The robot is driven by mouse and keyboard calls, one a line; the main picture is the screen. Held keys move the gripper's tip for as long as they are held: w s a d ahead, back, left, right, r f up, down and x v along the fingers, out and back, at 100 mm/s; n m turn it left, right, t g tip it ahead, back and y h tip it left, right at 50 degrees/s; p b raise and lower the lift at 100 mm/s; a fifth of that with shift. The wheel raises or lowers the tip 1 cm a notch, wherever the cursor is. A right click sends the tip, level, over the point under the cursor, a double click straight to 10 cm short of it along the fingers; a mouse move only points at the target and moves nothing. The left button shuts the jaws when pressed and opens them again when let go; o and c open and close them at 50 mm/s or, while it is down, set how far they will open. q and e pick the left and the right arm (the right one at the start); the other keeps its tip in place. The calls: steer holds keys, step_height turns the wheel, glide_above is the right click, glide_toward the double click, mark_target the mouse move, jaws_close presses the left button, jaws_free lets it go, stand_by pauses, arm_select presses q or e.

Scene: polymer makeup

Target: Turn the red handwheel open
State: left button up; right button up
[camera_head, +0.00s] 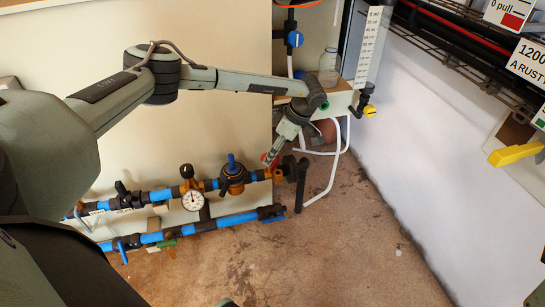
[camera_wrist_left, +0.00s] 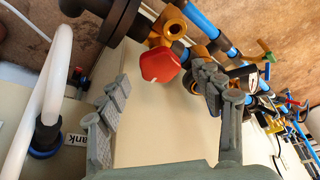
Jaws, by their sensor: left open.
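The red handwheel (camera_wrist_left: 160,65) shows in the left wrist view as a red, rounded block beside a brass fitting (camera_wrist_left: 169,25). My left gripper (camera_wrist_left: 161,74) is open, with one grey finger on each side of the picture. The handwheel appears beyond the gap between the fingertips, nearer the right finger; I cannot tell whether that finger touches it. In the head view a small red part of the handwheel (camera_head: 264,157) shows beside my left gripper (camera_head: 274,157), which hides most of it. My right gripper is not in view.
Blue and black pipes (camera_head: 150,238) run low along the wall, with a round gauge (camera_head: 193,201) and a blue-handled valve (camera_head: 232,172). A white hose (camera_wrist_left: 55,80) lies left of the fingers. Bare floor (camera_head: 340,250) is clear at lower right.

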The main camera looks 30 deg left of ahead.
arm_select(q)
steer(key=shift+x, duration=1.2)
steer(key=c, duration=1.1)
steer(key=shift+c, duration=0.2)
steer(key=shift+n, duration=0.3)
steer(key=n+g, duration=0.1)
steer(key=n, duration=0.1)
steer(key=n+h, duration=0.1)
steer(key=n, duration=0.1)
steer(key=shift+w+n+g+b, duration=0.2)
steer(key=shift+n+g+b, duration=0.1)
steer(key=shift+g, duration=0.1)
steer(key=n, duration=0.2)
steer(key=n+g+h+b, duration=0.1)
steer(key=n, duration=0.2)
steer(key=shift+w+a+n+h, duration=0.15)
steer(key=shift+a+n+h, duration=0.05)
steer(key=shift+n+h, duration=0.1)
steer(key=shift+b, duration=0.3)
